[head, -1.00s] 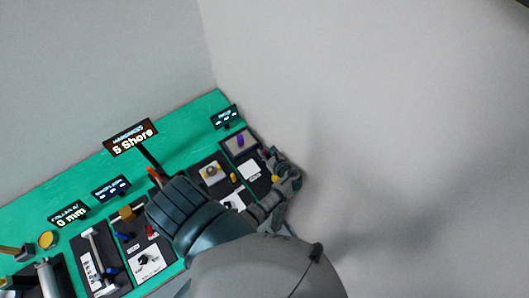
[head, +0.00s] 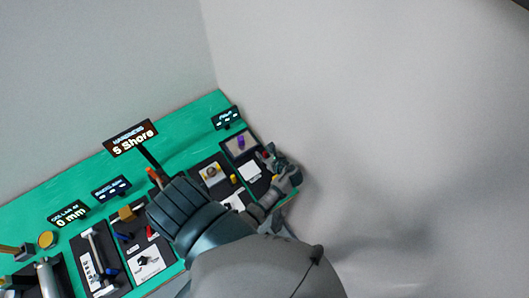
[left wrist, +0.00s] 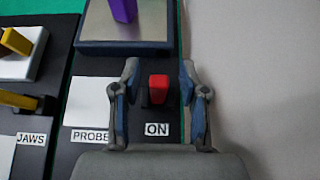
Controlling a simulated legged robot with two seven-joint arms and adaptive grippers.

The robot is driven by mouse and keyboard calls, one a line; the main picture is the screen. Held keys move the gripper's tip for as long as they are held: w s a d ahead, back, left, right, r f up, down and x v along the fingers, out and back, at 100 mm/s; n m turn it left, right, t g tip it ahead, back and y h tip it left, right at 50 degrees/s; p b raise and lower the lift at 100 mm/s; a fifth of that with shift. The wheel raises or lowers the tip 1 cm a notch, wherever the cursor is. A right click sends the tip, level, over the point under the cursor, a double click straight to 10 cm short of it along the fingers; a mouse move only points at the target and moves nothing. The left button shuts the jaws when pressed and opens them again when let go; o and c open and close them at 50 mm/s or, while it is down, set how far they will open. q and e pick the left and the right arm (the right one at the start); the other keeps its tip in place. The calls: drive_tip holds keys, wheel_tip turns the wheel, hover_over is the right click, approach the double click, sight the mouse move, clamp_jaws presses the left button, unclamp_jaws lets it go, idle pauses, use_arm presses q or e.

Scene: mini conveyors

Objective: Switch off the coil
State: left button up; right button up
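A red switch block (left wrist: 158,88) stands on the dark station at the right end of the bench, above a white "ON" label (left wrist: 157,129) in the left wrist view. My left gripper (left wrist: 158,82) is open, with one finger on each side of the red block. Dark gaps show between the block and both fingers, and nothing is gripped. In the head view my left gripper (head: 267,155) is over the lower right edge of this station, near a purple piece (head: 241,142). My right gripper is not in view.
The purple piece stands on a metal plate (left wrist: 152,27) just beyond the fingers. "PROBE" and "JAWS" labels and yellow levers (left wrist: 15,40) lie to the left. Several stations and display signs (head: 130,138) line the green bench (head: 180,128). A bare wall is at right.

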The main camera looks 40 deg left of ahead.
use_arm(q)
drive_tip(key=v, duration=1.2)
drive_tip(key=shift+f, duration=0.1)
idle(0.4)
